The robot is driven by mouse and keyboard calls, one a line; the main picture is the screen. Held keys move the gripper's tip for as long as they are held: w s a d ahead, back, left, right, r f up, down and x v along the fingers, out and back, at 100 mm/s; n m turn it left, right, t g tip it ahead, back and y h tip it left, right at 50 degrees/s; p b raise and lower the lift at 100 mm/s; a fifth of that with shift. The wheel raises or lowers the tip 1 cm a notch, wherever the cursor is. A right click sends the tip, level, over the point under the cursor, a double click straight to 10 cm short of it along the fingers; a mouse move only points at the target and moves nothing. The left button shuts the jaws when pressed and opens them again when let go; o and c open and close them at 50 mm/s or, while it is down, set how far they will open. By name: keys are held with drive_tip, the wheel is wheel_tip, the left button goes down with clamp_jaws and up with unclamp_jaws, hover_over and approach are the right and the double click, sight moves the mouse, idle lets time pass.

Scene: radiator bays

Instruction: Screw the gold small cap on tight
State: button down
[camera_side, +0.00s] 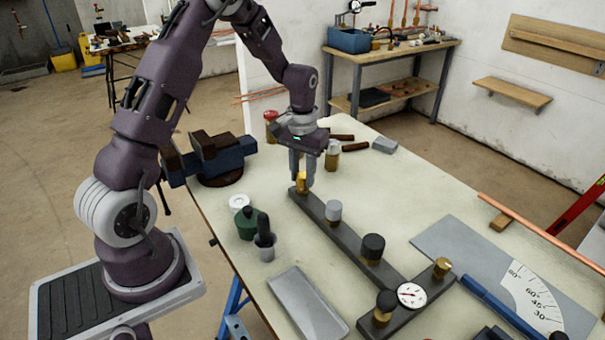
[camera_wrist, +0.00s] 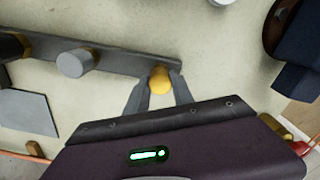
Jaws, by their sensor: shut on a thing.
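The gold small cap (camera_wrist: 159,84) sits at the end of the long dark bar (camera_side: 335,237). In the side view the gold cap (camera_side: 301,181) shows between my fingers at the bar's far end. My gripper (camera_side: 302,180) points down and is shut on the cap. In the wrist view the fingertips of my gripper (camera_wrist: 159,86) press on both sides of it. The cap looks upright. Its thread and the seat under it are hidden, so I cannot tell how far down it is screwed.
Along the bar stand a grey cap (camera_side: 333,211) and a black cap (camera_side: 373,248). A round gauge (camera_side: 411,295) is at the near end. A vise (camera_side: 210,158) stands left of my gripper.

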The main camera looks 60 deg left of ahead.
drive_tip(key=m, duration=0.6)
drive_tip(key=shift+m, duration=0.4)
drive_tip(key=m, duration=0.5)
drive_tip(key=c, duration=1.3)
unclamp_jaws()
